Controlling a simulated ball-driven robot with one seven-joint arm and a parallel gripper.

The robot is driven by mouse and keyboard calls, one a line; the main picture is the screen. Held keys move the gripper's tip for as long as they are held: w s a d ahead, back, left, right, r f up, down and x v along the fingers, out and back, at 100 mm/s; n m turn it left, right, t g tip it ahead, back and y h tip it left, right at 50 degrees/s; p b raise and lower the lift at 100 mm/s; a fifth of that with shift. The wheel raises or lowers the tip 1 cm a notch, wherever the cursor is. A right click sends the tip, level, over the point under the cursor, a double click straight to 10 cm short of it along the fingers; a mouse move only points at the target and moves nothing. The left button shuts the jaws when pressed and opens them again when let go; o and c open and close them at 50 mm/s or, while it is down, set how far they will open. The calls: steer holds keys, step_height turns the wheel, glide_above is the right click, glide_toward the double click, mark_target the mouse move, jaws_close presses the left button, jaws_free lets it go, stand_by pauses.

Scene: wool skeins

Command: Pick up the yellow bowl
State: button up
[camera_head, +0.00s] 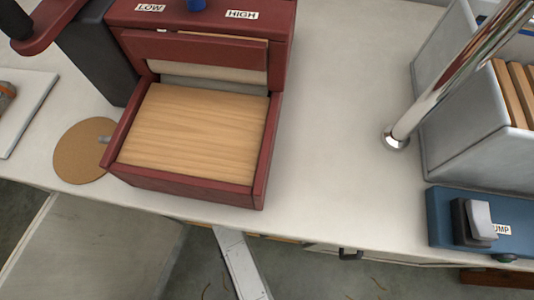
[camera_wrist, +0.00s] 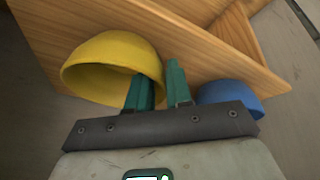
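The yellow bowl (camera_wrist: 112,52) is in the left half of the wrist view, its hollow side partly towards the camera. My gripper (camera_wrist: 158,76) has two teal fingers, set apart with a narrow gap. The left finger lies over the bowl's hollow, and the right finger is just outside its right edge. The bowl's edge lies between them in the picture; whether either finger touches it I cannot tell. Part of the bowl is hidden by the left finger. Neither bowl nor gripper shows in the head view.
A blue bowl (camera_wrist: 230,92) lies right of my gripper, partly hidden. Wooden boards (camera_wrist: 200,40) stand close behind both bowls. The head view shows a worktop (camera_head: 335,100) with a dark red machine (camera_head: 190,190), a chrome pole (camera_head: 450,70), a grey bin (camera_head: 460,130) and a blue pump box (camera_head: 440,215).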

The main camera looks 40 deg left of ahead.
jaws_close()
steer(key=shift+r, duration=0.1)
